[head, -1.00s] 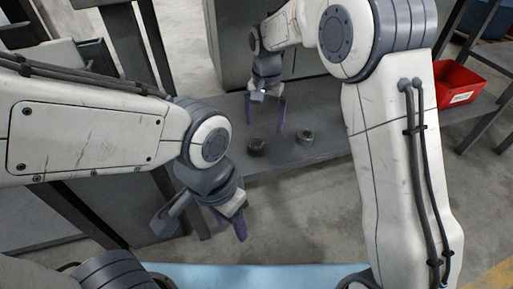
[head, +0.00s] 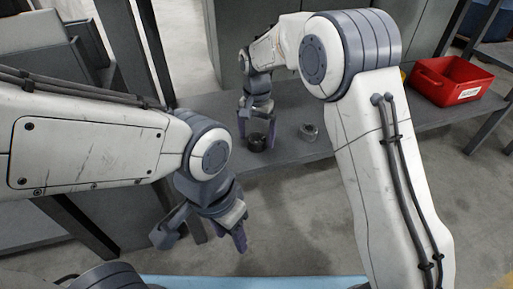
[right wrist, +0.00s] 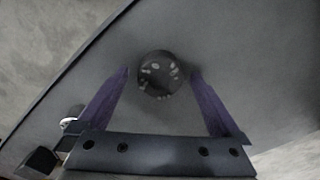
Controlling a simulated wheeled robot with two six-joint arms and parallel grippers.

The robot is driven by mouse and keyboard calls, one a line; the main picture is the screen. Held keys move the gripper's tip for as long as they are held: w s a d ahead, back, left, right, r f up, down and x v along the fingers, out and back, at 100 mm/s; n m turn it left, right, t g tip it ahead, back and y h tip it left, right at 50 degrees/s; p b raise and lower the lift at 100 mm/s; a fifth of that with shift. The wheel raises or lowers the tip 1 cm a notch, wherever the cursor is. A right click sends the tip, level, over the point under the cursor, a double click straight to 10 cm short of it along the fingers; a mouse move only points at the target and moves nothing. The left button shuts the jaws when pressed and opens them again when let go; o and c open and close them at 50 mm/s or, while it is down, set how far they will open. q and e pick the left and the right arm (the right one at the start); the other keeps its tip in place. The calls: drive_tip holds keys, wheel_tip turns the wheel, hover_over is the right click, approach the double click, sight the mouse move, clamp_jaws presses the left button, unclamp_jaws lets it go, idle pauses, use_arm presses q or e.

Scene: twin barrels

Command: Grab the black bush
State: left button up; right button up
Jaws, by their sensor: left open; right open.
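The black bush (head: 257,143) is a short dark ring standing on the grey shelf (head: 345,142) in the head view. In the right wrist view the bush (right wrist: 158,74) is a dark round shape with pale spots. My right gripper (head: 257,132) is open above it; in the wrist view its purple fingers (right wrist: 160,76) lie to either side of the bush, and I cannot tell whether they touch it. My left gripper (head: 228,238) is open and empty, hanging in front of the shelf edge.
A grey metal ring (head: 309,131) stands on the shelf just right of the bush. A red bin (head: 452,80) with a white label sits farther right. A light blue surface (head: 250,283) lies at the bottom.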

drive_tip(key=shift+f, duration=0.7)
drive_tip(key=shift+r, duration=0.1)
drive_tip(key=shift+c, duration=0.3)
drive_tip(key=c, duration=1.5)
clamp_jaws()
drive_tip(key=shift+r, duration=0.2)
